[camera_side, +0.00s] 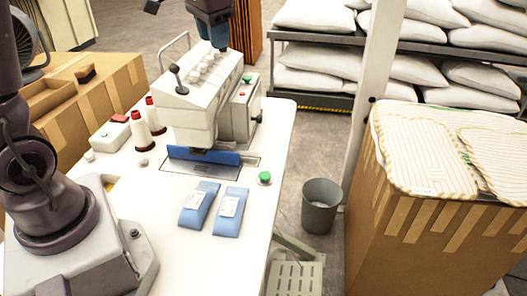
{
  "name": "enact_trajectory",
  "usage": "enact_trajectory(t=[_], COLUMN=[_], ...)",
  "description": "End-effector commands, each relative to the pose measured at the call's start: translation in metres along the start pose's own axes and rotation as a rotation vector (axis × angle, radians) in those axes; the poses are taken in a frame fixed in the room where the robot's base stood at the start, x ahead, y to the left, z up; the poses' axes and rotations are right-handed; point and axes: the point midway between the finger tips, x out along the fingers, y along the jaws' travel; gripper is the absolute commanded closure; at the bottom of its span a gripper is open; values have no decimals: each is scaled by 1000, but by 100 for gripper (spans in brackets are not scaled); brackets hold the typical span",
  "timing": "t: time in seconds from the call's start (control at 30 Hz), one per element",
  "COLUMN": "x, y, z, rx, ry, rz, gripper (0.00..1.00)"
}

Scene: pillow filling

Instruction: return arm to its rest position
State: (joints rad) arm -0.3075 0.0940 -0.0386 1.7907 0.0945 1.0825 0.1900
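My arm's purple-grey base (50,215) stands at the left of the white table (245,265). Its upper links run out of the picture at the top left. A dark part that appears to be my gripper (218,38) hangs in from the top edge, above and behind the white sewing machine (200,105). Its lower end is bluish and small, so I cannot tell whether its fingers are open or shut. It looks apart from the machine.
Two blue packets (199,208) and a green button (264,178) lie at the table's front. Red-topped thread cones (144,130) stand left of the machine. A cardboard box (430,245) with striped cloths (430,150), a grey bin (320,205) and shelved white pillows (320,60) are right.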

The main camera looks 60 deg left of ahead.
Motion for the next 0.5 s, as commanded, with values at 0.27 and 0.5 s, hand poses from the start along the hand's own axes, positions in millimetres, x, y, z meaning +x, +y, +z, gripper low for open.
enact_trajectory(t=[0.27, 0.5], x=[-19, -22], y=[71, 99], z=[106, 164], rx=[-87, -29], ry=[156, 267], rz=[69, 117], gripper=[65, 65])
